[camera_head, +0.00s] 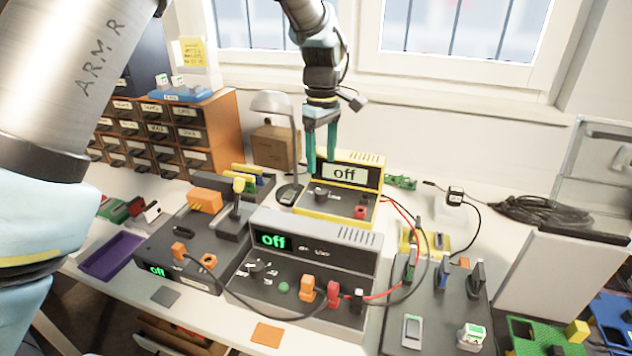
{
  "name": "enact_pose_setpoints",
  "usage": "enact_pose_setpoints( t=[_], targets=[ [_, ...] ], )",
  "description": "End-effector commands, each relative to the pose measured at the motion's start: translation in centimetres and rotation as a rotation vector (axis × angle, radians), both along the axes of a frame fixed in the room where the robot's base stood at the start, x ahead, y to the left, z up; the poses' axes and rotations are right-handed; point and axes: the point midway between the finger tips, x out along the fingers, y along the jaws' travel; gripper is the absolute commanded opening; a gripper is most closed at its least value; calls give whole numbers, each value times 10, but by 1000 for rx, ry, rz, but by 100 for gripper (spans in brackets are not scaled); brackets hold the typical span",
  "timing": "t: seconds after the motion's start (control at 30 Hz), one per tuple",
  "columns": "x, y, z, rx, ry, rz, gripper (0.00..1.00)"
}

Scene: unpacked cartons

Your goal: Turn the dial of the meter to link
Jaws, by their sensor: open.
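The small lettering around the dial is too small to read for certain. My gripper (321,165) points down with its two teal fingers apart and nothing between them. In the picture the fingertips are just above the dial and overlap the left part of the display. I cannot tell the exact gap to the dial.
A grey unit (358,259) with a green "Off" display stands in front, with orange, red and black plugs. Red and black cables (408,285) curve along its right. A grey lamp (272,105) and drawer cabinet (215,128) stand behind to the left.

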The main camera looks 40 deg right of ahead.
Motion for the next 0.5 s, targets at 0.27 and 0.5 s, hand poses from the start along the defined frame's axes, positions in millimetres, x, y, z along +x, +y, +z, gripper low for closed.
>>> enact_pose_setpoints(
  t=[0.27, 0.5],
  targets=[
    [0, 2, -51, 5, 2, 1, 71],
    [1, 1, -77, 2, 0, 0, 71]
  ],
)
